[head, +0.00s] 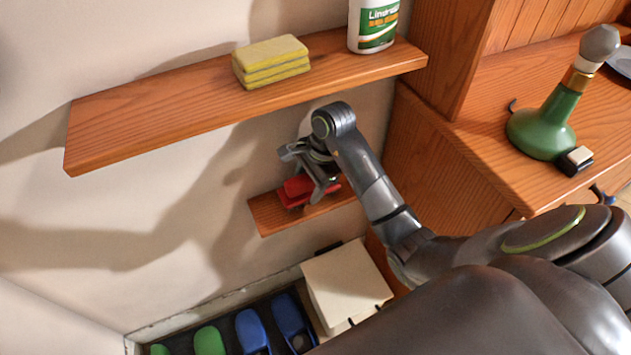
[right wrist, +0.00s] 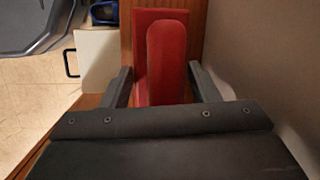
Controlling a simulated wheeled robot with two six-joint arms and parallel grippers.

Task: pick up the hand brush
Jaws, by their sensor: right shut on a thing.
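The hand brush is red and lies on the small lower wooden shelf; in the head view its red body (head: 296,191) shows partly behind my right gripper (head: 312,190). In the right wrist view the red brush (right wrist: 166,60) lies between the two dark fingers of my right gripper (right wrist: 163,85). The fingers are closed around the brush's sides. The brush appears to be still at the shelf, but I cannot tell whether it touches the wood. Its bristles are hidden. My left gripper is not in view.
Above is a longer wooden shelf (head: 150,112) with stacked yellow sponges (head: 270,62) and a white bottle (head: 373,24). Below are a cream box (head: 345,285) and a dark tray with blue and green scoops (head: 209,341).

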